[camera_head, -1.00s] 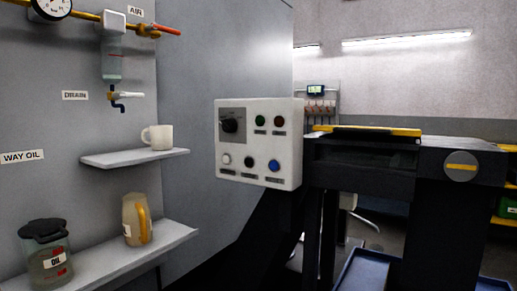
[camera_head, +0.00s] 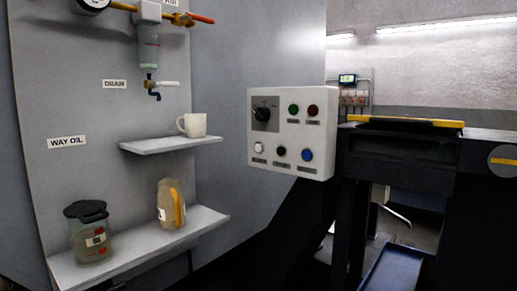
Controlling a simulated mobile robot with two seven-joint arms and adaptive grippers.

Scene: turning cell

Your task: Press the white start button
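The white start button (camera_head: 259,148) is at the lower left of the light control panel (camera_head: 319,131). It is a small round button, with a black button (camera_head: 281,152) and a blue button (camera_head: 307,155) to its right in the same row. Above are a dark rotary switch (camera_head: 262,114), a green button (camera_head: 293,109) and a dark red button (camera_head: 313,110). The button labels are too small to read. Nothing covers the white button. Neither of my grippers is in view.
Left of the panel, a shelf (camera_head: 142,149) holds a white mug (camera_head: 193,125). A lower shelf (camera_head: 110,276) holds an oil jug (camera_head: 90,232) and a beige jug (camera_head: 166,203) with a yellow handle. Dark machine structure (camera_head: 400,175) stands right of the panel. The space before the panel looks clear.

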